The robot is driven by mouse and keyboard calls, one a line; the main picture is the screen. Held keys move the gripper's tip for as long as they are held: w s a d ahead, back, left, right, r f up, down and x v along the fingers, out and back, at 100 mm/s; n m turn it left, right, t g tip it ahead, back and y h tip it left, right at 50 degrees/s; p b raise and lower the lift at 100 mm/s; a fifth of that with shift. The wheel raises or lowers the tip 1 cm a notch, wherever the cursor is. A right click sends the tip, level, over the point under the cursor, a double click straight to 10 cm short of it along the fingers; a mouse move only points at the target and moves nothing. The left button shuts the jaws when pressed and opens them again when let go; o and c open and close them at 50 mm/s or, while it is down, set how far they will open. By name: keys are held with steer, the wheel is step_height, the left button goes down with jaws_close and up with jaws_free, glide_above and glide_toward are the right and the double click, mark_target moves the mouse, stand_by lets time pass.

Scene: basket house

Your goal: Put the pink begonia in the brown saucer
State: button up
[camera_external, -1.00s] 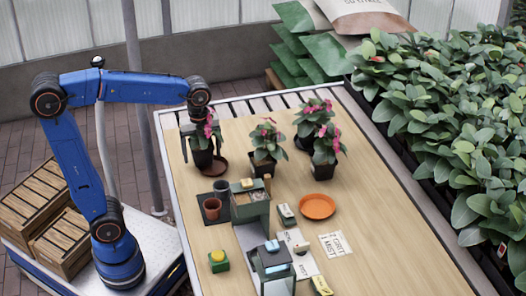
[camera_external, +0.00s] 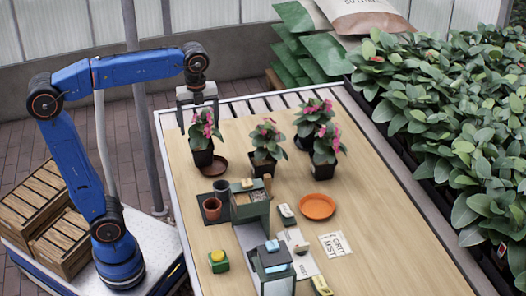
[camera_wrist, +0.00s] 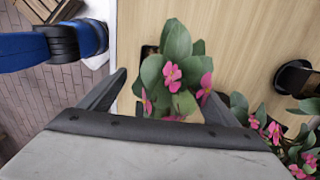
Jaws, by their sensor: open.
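Several pink-flowered plants in dark pots stand on the table. The leftmost plant (camera_external: 203,157) is upright, its pot overlapping the left part of the brown saucer (camera_external: 219,167) in the outside view. I cannot tell whether the pot stands in the saucer or beside it. My gripper (camera_external: 199,124) is open and empty above this plant, its fingers pointing down. In the wrist view, pink flowers and leaves (camera_wrist: 172,75) show between and beyond my open fingers (camera_wrist: 160,90). The brown saucer is not clearly visible there.
Other pink-flowered plants (camera_external: 267,147) (camera_external: 325,149) stand to the right. An orange saucer (camera_external: 318,207) lies front right. Small pots (camera_external: 211,205), a green-grey stand (camera_external: 249,208) and a yellow-topped green box (camera_external: 218,261) are in front. The table's right side is mostly clear.

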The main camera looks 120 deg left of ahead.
steer(key=shift+r, duration=0.15)
steer(key=w+d+f+n+t+y, duration=0.15)
steer(key=d+f, duration=0.25)
steer(key=d, duration=0.5)
steer(key=d+f+n+t+h, duration=0.1)
steer(key=d+f+n, duration=0.2)
steer(key=d, duration=0.5)
steer(key=s+d+f+n+t, duration=0.1)
steer(key=s+d+f+n, duration=0.1)
steer(key=d+f, duration=0.3)
steer(key=s+d+f+n+t, duration=0.1)
steer(key=s+d+f+n, duration=0.1)
steer(key=d+f, duration=0.3)
steer(key=s+d, duration=0.1)
steer(key=d, duration=0.2)
steer(key=shift+s+d+f, duration=0.15)
steer(key=shift+s+f, duration=0.1)
steer(key=shift+f, duration=0.1)
